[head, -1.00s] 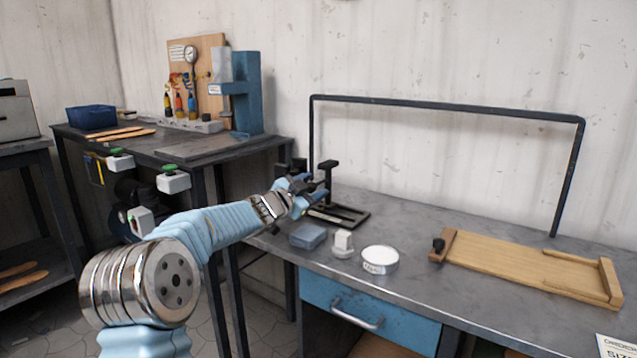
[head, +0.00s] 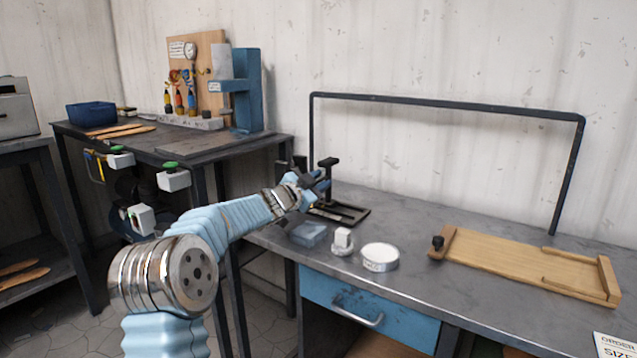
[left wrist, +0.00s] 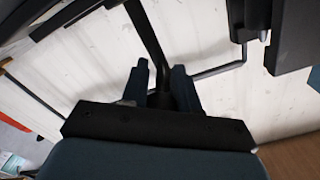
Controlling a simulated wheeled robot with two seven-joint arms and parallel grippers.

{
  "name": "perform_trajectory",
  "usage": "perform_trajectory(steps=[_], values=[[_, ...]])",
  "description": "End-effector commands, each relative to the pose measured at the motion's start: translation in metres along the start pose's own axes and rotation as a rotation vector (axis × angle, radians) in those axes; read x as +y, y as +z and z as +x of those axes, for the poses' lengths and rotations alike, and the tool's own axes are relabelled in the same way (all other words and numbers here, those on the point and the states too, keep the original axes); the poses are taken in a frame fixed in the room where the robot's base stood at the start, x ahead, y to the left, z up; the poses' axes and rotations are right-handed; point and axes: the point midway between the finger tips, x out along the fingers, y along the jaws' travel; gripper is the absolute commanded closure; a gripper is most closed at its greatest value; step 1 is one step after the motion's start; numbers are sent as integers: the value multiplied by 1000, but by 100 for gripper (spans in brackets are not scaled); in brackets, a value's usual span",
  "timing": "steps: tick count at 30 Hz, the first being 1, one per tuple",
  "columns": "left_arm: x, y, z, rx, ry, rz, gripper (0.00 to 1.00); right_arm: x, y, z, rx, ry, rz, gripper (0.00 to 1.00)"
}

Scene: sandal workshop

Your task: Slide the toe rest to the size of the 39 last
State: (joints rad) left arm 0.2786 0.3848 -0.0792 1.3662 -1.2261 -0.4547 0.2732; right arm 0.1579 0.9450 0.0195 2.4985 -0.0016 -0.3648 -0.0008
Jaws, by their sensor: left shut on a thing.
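A black jack stand (head: 340,212) with a railed base and upright posts stands at the left end of the near bench. One post with a wide dark top (head: 328,163), which looks like the toe rest, rises beside my left gripper (head: 320,182). The gripper's blue fingers are at this post, partly covering it. In the left wrist view the fingers (left wrist: 160,88) close around a dark upright bar (left wrist: 165,98), which I take to be the toe rest's post. I cannot make out a 39 last or size marks. My right gripper is out of view.
A blue block (head: 308,234), a small white piece (head: 342,241) and a round white tin (head: 380,257) stand before the stand. A wooden board with raised ends (head: 520,264) lies right. A dark frame (head: 450,106) rises behind. The middle of the bench is clear.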

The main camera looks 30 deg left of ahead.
Motion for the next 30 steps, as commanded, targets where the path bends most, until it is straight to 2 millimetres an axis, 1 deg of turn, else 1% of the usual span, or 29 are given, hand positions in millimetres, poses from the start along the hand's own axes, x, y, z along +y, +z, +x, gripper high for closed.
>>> perform_trajectory(steps=[4,9,15,16,21,30], values=[[1,0,0,0,1,0,100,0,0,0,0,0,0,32],[13,-8,0,1,1,-2,100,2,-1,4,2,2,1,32],[13,-8,0,-1,1,0,100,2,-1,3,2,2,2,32],[13,-8,0,-1,1,0,70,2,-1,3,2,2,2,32],[12,-8,0,-1,1,0,45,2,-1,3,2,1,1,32],[12,-8,-2,0,0,0,45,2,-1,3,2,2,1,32]])
